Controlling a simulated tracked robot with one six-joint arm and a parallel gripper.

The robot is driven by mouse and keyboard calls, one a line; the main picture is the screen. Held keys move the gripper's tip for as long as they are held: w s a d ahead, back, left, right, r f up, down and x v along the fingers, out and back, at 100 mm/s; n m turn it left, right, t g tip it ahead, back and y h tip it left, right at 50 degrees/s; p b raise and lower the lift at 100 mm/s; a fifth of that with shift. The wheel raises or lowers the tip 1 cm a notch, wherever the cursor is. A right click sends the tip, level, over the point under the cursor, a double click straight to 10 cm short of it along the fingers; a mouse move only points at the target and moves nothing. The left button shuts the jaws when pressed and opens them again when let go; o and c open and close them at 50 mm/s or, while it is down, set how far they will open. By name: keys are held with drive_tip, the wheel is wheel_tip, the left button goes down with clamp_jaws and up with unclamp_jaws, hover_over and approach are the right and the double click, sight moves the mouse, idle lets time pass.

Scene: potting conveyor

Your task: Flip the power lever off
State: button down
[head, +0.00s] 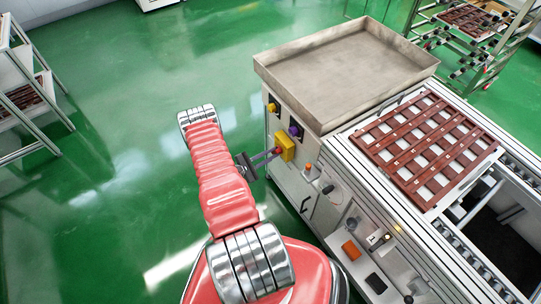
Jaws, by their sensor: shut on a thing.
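The power lever shows as a small red knob (277,151) in front of a yellow switch box (287,146) on the side of the grey machine cabinet. My gripper (270,156) reaches from the left, with its dark fingers at the red knob. It is shut on the lever's knob. The lever's shaft is mostly hidden by the fingers and too small to make out, so I cannot tell its angle.
A purple knob (295,131) and a yellow button (272,107) sit close by on the cabinet. A metal tray (345,70) tops it. A conveyor with a red-brown slotted tray (425,147) lies right.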

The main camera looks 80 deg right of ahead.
drive_tip(key=shift+d+n, duration=0.1)
drive_tip(key=shift+n, duration=0.2)
drive_tip(key=shift+w+d+n, duration=0.15)
drive_tip(key=shift+n, duration=3.1)
drive_tip(key=shift+w+d+n, duration=0.1)
drive_tip(key=shift+d+n, duration=0.05)
drive_tip(key=shift+n, duration=3.1)
drive_tip(key=c, duration=1.7)
unclamp_jaws()
drive_tip(key=shift+a, duration=0.15)
drive_tip(key=v, duration=1.3)
drive_tip(key=shift+w+a+f, duration=0.1)
drive_tip(key=shift+w+a, duration=0.1)
drive_tip(key=shift+w, duration=0.1)
